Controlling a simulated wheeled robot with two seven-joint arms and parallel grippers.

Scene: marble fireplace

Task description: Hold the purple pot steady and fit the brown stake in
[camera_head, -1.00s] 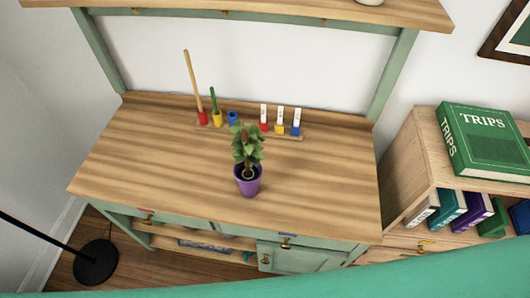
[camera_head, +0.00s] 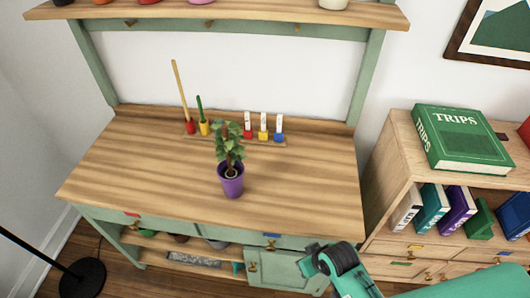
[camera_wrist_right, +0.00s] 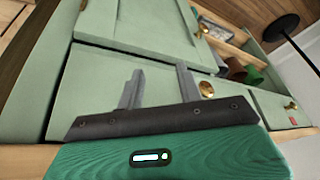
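The purple pot (camera_head: 231,188) stands upright on the wooden worktop, holding a leafy green plant (camera_head: 229,145). The tall tan-brown stake (camera_head: 178,90) stands upright in a red holder (camera_head: 190,127) at the back left of the worktop. My right gripper shows in the right wrist view (camera_wrist_right: 160,76); its two fingers are apart with nothing between them, facing the green cabinet front. My right arm enters the head view at the lower right, in front of the worktop and clear of the pot. My left gripper is not in view.
A shorter green stake (camera_head: 200,110) stands in a yellow holder beside the tall one. Red, yellow and blue holders with white labels (camera_head: 263,125) stand behind the pot to the right. A bookcase (camera_head: 397,175) stands at the right. The worktop's left side is clear.

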